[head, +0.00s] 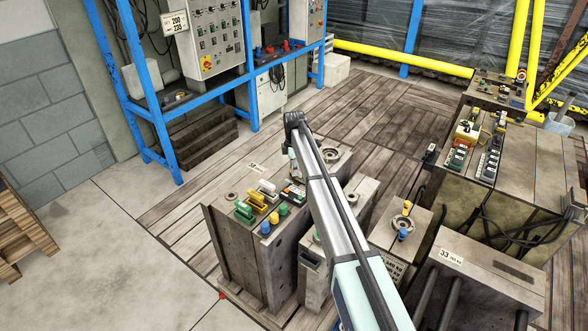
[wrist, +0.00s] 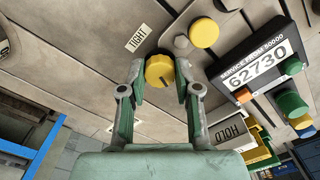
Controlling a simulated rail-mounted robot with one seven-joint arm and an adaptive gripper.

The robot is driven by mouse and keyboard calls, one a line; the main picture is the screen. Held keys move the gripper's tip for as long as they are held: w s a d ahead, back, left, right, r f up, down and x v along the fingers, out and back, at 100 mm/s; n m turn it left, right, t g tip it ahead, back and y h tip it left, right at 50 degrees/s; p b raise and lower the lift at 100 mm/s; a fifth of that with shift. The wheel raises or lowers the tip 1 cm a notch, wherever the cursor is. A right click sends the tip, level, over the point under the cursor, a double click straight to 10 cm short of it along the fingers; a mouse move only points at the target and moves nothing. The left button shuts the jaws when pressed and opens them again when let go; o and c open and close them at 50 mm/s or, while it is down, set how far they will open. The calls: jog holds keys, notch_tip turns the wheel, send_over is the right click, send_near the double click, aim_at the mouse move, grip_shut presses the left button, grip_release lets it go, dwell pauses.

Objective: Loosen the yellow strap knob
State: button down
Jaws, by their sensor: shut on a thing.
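The yellow strap knob (wrist: 157,72) is a round knob with a dark mark on its face, in the upper middle of the wrist view. A white label reading TIGHT (wrist: 137,38) is to its upper left. My gripper (wrist: 160,68) has one finger on each side of the knob and is shut on it. The mark points toward the lower right, away from the TIGHT label. A HOLD label (wrist: 231,131) is at the lower right. In the head view my arm hides the gripped knob.
A black counter reading 62730 (wrist: 257,64) stands close to the right finger. Another yellow knob (wrist: 203,32) and a green knob (wrist: 292,105) are nearby. Open floor (head: 120,265) is at left.

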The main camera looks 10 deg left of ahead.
jog(key=n, duration=0.4)
dwell(0.5)
jog(key=c, duration=0.8)
grip_release()
jog(key=shift+r, duration=0.1)
notch_tip(320, 180, up, 12)
